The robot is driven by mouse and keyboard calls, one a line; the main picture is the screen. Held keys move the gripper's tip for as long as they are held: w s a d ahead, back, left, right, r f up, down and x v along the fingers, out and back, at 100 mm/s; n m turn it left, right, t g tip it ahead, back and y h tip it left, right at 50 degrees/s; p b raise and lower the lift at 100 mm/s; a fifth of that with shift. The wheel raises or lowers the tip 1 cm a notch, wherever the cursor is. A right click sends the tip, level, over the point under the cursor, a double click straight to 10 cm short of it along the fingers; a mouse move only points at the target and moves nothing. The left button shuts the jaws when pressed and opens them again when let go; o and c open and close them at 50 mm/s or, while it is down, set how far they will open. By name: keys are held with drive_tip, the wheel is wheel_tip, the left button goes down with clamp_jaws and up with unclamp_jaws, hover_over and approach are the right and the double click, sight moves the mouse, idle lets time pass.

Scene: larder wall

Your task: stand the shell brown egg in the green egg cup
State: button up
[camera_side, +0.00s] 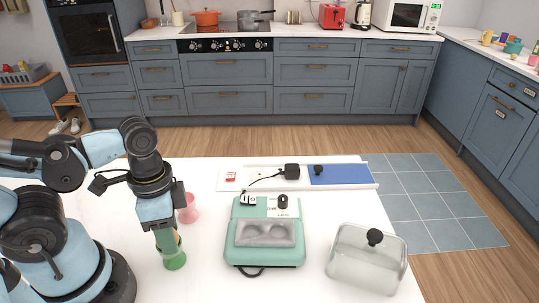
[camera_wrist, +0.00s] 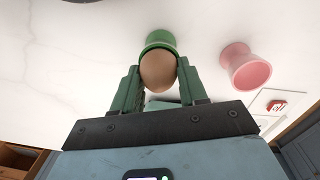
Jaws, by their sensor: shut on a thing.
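The brown egg (camera_wrist: 158,72) is between the two fingers of my gripper (camera_wrist: 157,84), and my gripper is shut on it. In the wrist view the green egg cup (camera_wrist: 161,38) shows right behind the egg, in line with it. In the side view my gripper (camera_side: 167,240) points down over the green egg cup (camera_side: 174,261), which stands on the white worktop. A small part of the egg (camera_side: 178,238) shows there at the cup's top. Whether the egg rests in the cup or is held just above it, I cannot tell.
A pink egg cup (camera_side: 188,209) stands close behind, also in the wrist view (camera_wrist: 246,67). A mint-green appliance (camera_side: 265,255) sits right of it, with a clear lid with a black knob (camera_side: 366,262) further right. A white strip with a blue panel (camera_side: 340,175) lies behind.

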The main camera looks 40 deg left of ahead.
drive_tip(key=shift+s+d+f, duration=0.1)
drive_tip(key=shift+s+f, duration=0.05)
drive_tip(key=shift+f, duration=0.1)
drive_tip(key=o, duration=0.9)
drive_tip(key=shift+r, duration=0.2)
wheel_tip(320, 180, up, 12)
drive_tip(key=w+a+f+n+t, duration=0.1)
drive_tip(key=w+n+t, duration=0.1)
drive_tip(key=w, duration=0.2)
drive_tip(key=w+a+f+n+t, duration=0.1)
drive_tip(key=w+n+t, duration=0.1)
drive_tip(key=w, duration=0.3)
drive_tip(key=w+a+f+n+t, duration=0.1)
drive_tip(key=w+n+t, duration=0.1)
drive_tip(key=w+t, duration=0.1)
drive_tip(key=shift+w+a+f+t+y, duration=0.25)
drive_tip(key=shift+w+a+t+y, duration=0.1)
drive_tip(key=shift+w, duration=0.3)
